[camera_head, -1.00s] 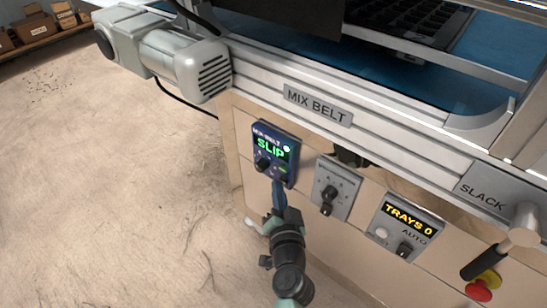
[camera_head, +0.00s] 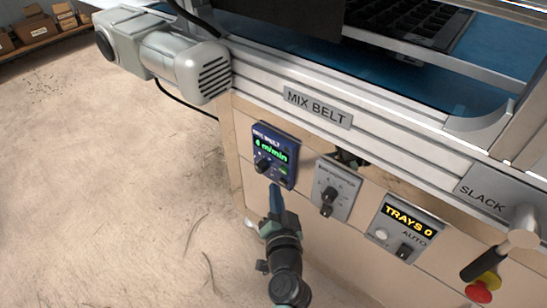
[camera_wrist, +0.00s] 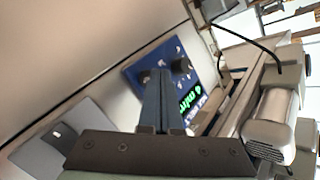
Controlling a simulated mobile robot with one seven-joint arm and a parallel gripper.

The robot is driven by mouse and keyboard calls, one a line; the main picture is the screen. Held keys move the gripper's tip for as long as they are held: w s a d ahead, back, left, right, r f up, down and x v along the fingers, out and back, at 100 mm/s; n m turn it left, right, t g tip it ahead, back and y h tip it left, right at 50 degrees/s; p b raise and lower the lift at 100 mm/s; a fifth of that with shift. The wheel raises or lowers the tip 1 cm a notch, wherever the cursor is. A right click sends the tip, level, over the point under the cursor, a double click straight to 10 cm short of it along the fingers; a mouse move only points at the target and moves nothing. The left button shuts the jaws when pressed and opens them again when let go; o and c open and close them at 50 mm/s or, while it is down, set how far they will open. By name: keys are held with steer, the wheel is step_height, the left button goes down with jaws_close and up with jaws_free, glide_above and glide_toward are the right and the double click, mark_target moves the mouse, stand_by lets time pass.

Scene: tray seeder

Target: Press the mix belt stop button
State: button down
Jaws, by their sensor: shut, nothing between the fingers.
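The mix belt control panel (camera_head: 276,153) is a small blue box on the front of the cream cabinet. Its green display reads "4 m/min", the digit being small. A black knob (camera_head: 262,165) and a small green-marked key (camera_head: 284,170) sit below the display. The panel also shows upside down in the wrist view (camera_wrist: 190,88). My gripper (camera_head: 275,187) is shut and empty, its fingertips just below the panel's lower edge. In the wrist view its fingers (camera_wrist: 157,78) cover part of the panel's lower edge. I cannot make out the stop button or whether the tips touch the panel.
A grey rotary switch plate (camera_head: 336,189) and a "TRAYS 0" panel (camera_head: 404,226) are to the right. A red-yellow button (camera_head: 479,289) and a slack lever (camera_head: 490,260) are at far right. The grey motor (camera_head: 185,68) juts out above left. The floor at left is free.

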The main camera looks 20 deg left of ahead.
steer(key=s+a+p, duration=0.1)
steer(key=s+a, duration=0.1)
steer(key=s, duration=0.3)
steer(key=shift+s, duration=0.35)
stand_by(0.7)
